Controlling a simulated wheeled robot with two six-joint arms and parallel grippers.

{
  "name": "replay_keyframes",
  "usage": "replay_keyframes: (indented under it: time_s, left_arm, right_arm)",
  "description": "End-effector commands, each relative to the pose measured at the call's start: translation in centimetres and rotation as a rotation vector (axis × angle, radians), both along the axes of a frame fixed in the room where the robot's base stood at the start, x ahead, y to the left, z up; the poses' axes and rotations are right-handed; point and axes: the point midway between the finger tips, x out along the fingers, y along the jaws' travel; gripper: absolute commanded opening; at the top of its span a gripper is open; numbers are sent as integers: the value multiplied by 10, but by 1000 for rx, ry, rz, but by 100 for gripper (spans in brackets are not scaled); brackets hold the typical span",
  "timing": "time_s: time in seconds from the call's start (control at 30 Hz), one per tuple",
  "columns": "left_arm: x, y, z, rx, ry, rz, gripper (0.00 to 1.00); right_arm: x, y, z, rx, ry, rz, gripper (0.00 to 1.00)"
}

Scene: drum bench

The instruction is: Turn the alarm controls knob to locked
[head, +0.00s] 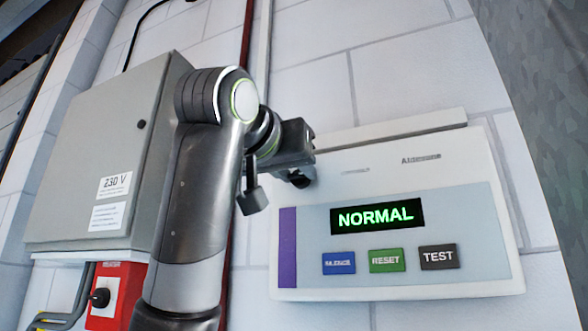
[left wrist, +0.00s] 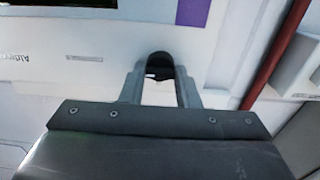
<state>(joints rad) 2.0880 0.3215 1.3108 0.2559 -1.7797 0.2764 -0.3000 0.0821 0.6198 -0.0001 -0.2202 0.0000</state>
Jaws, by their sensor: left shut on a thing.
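The alarm panel (head: 400,275) is a white wall unit with a grey face, a purple stripe and a display (head: 378,216) that reads NORMAL in green. The alarm controls knob (head: 301,181) is small and dark, at the panel's upper left, mostly hidden by my left gripper (head: 300,165) in the head view. In the left wrist view the dark knob (left wrist: 160,62) sits between the fingertips of the left gripper (left wrist: 159,85), which is shut on it. The knob's pointer and position marks cannot be read. My right gripper is not in view.
Blue, green RESET and grey TEST (head: 438,257) buttons sit below the display. A grey 230 V cabinet (head: 95,150) hangs at the left, with a red box (head: 127,290) bearing a black rotary switch below it. A red pipe (left wrist: 280,65) runs up the wall beside the panel.

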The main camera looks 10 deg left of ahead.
Motion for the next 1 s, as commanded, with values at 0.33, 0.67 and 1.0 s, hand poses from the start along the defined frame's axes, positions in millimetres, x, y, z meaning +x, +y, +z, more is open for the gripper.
replay_keyframes:
  time_s: [0.33,0.67,1.0]
  left_arm:
    - [0,0,-2,-71,15,0,6]
    - [0,2,-4,-321,64,0,6]
    - [0,3,-4,-639,126,0,6]
  right_arm:
    - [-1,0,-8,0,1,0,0]
    - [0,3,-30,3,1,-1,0]
    - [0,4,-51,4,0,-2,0]
